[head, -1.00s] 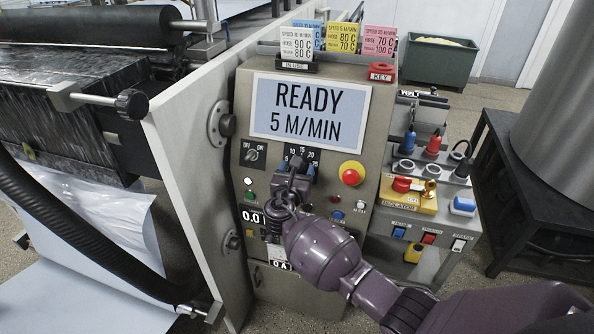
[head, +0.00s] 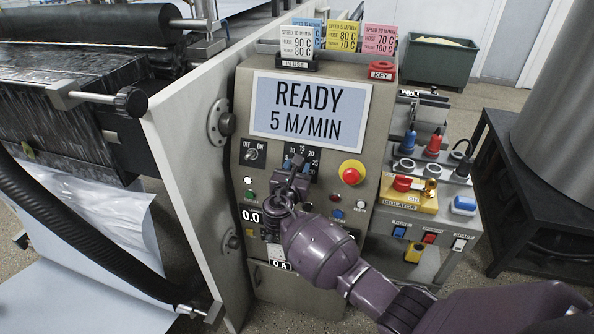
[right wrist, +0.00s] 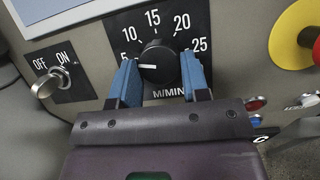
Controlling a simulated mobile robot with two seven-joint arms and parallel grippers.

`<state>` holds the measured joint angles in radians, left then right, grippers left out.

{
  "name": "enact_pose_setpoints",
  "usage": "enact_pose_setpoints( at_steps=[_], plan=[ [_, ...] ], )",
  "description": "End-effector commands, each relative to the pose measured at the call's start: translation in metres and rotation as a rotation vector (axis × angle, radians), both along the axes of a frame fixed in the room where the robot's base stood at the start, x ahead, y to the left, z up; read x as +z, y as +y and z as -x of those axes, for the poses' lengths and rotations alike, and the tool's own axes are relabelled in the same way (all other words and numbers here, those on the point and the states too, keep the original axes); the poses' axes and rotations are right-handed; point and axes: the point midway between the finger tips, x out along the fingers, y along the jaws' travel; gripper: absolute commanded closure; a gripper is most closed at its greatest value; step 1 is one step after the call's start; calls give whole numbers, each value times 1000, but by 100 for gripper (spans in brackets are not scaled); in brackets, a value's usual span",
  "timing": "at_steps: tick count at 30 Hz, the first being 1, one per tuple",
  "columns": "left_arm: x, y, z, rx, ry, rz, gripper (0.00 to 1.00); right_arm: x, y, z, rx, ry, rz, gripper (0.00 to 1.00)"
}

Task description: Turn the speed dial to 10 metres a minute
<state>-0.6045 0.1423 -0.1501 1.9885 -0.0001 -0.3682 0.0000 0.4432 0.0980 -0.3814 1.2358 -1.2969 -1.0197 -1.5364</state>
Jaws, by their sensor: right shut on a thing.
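The speed dial (right wrist: 158,62) is a round black knob with a white pointer mark, on a black plate numbered 5 to 25. In the right wrist view the mark points left, close to the 5. The display (head: 306,110) reads READY, 5 M/MIN. My right gripper (right wrist: 160,77) has its blue fingers on either side of the dial and is shut on it. In the head view this gripper (head: 297,164) covers most of the dial. My left gripper is not in view.
A red emergency button on a yellow base (head: 351,173) is to the right. Small buttons and lamps lie below. Speed cards (head: 340,36) stand on top. A yellow isolator box (head: 409,195) is further right.

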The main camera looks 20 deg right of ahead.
Motion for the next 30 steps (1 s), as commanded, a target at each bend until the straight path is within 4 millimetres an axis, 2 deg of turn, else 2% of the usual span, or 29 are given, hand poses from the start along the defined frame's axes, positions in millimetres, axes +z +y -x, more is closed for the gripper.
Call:
enact_pose_setpoints(
  at_steps=[15,30],
  plan=[
    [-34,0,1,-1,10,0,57,-3,4,-2,-154,-194,-291,81],
    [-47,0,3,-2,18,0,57,0,5,-4,-250,-315,-468,81]
  ],
)
